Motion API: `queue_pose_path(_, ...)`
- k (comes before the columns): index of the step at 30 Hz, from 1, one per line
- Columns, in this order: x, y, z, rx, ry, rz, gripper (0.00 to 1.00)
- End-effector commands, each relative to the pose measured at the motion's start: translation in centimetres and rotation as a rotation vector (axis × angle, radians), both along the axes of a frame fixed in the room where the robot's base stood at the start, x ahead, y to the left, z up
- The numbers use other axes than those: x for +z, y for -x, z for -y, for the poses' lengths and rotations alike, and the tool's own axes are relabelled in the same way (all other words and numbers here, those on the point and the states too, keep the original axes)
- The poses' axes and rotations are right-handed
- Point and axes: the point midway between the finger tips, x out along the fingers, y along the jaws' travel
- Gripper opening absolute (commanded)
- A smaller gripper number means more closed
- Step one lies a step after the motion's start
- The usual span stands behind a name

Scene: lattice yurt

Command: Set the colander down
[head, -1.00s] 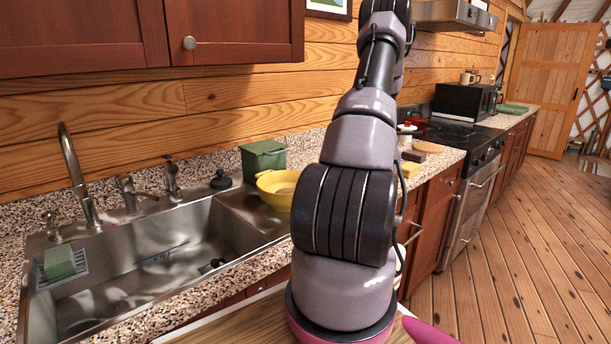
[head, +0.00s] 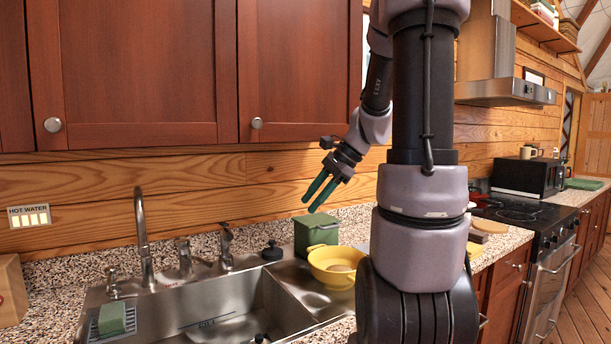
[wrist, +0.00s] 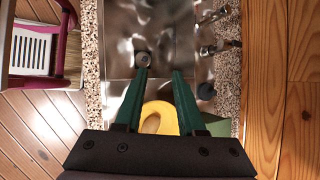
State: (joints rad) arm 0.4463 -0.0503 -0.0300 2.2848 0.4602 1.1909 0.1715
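The yellow colander (head: 335,266) rests on the steel ledge at the right end of the sink, just in front of a green canister. Something tan shows inside it. In the wrist view the colander (wrist: 158,119) shows partly between and beyond my fingers, its near part hidden by the gripper body. My gripper (head: 309,206) is above the colander and a little to its left, clear of it, with its green fingers pointing down and left. In the wrist view my gripper (wrist: 160,72) has its fingertips apart with nothing between them.
The sink basin (head: 225,310) lies left of the colander, with taps (head: 185,258) behind it and a green sponge (head: 112,318) at its left. The green canister (head: 316,235) stands close behind the colander. Cabinets (head: 150,75) hang above. A stove (head: 520,215) is at right.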

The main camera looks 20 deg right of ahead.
Motion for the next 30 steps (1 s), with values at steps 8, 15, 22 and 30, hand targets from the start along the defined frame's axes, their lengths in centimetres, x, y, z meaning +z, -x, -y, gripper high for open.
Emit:
queue_pose_path(8,5.6,7.8,-6.5,0.486,0.464,0.323,0.39)
queue_pose_path(15,8.0,12.2,-8.0,0.736,0.742,0.552,0.39)
queue_pose_path(22,8.6,13.2,-8.1,0.794,0.814,0.612,0.39)
queue_pose_path(30,8.6,13.1,-8.1,0.791,0.812,0.61,0.39)
